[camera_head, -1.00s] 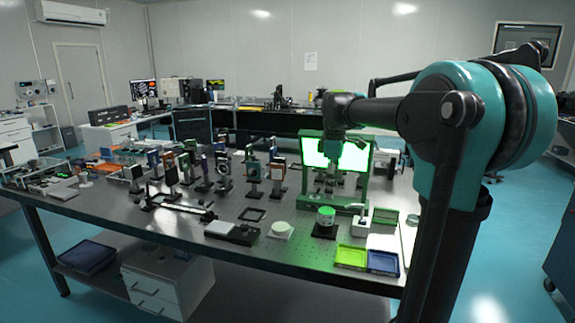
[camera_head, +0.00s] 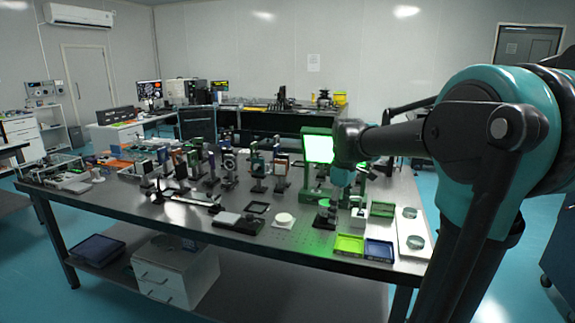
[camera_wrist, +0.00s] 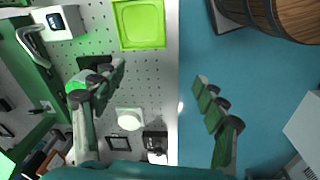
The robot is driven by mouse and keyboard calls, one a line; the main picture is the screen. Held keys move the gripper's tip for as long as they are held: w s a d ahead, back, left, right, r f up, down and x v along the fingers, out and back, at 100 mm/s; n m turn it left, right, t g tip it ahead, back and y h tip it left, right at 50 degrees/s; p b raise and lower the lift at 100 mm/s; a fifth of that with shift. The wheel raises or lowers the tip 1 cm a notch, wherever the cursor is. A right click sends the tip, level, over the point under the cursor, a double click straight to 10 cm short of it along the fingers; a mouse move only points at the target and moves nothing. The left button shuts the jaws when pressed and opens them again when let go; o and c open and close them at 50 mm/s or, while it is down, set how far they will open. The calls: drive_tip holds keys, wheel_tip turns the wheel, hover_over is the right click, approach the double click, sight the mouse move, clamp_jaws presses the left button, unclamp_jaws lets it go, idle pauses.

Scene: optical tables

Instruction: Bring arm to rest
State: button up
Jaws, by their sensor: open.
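My arm reaches in from the right in the head view, over the right part of the optical table (camera_head: 290,238). My gripper (camera_head: 340,180) hangs in front of the green frame (camera_head: 310,182) with the bright panel (camera_head: 318,148); the arm hides part of both. In the wrist view my gripper (camera_wrist: 158,92) has its two fingers wide apart with nothing between them. One finger is over the perforated tabletop (camera_wrist: 95,20), the other over the blue floor (camera_wrist: 225,75). The table's edge runs between them.
A yellow-green tray (camera_head: 349,244) and a blue tray (camera_head: 379,250) lie at the table's front right, beside a white board (camera_head: 413,226) with round discs. Optical mounts (camera_head: 257,168) stand further left. A brown rounded wooden object (camera_wrist: 285,15) is beyond the table edge in the wrist view.

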drive_tip(key=s+d+f+m+t, duration=0.3)
drive_tip(key=s+f+m, duration=0.8)
drive_tip(key=s+f, duration=0.7)
drive_tip(key=shift+s+f, duration=0.25)
drive_tip(key=shift+f, duration=0.4)
